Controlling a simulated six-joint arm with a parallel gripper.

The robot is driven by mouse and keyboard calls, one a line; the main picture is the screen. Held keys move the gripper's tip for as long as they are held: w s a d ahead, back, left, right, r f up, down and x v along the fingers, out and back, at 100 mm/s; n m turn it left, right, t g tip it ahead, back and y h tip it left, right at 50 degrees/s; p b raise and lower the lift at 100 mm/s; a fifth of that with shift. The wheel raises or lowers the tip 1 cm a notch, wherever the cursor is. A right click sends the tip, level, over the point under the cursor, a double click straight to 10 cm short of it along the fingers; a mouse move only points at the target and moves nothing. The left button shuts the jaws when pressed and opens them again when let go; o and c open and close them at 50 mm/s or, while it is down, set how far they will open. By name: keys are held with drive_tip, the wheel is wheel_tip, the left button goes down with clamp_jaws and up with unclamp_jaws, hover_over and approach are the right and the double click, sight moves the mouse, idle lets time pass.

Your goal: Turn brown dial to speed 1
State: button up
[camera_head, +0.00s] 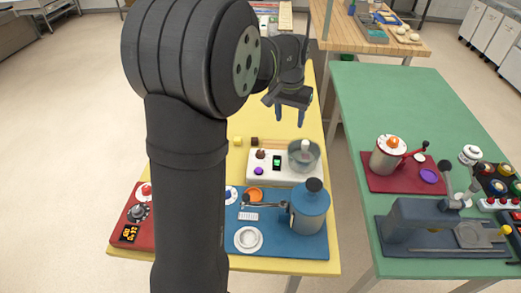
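A small brown dial (261,154) sits at the upper left of a white base panel (290,180) on the yellow table. A purple knob (258,171) is just below the dial, and a small green display (277,162) is to its right. A grey bowl (304,155) stands at the right of the panel. The dial's marks are too small to read. My gripper (289,116) hangs above the table, beyond the panel and clear of the dial. Its two bluish fingers are apart with nothing visible between them.
Small yellow (238,140) and dark (255,140) blocks lie behind the panel. A red control box (133,218) is at left. My arm hides part of the yellow table. A green table (400,90) stands at right.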

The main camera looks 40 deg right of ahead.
sight(260, 151)
drive_tip(key=w+a+r+n+y, duration=0.1)
drive_tip(key=w+a+r+n, duration=0.1)
drive_tip(key=w+a+n, duration=0.4)
drive_tip(key=shift+m, duration=0.7)
drive_tip(key=f, duration=1.1)
drive_tip(key=w+d+f, duration=0.1)
drive_tip(key=f, duration=0.5)
drive_tip(key=shift+f, duration=0.2)
drive_tip(key=shift+c, duration=0.2)
drive_tip(key=c, duration=0.9)
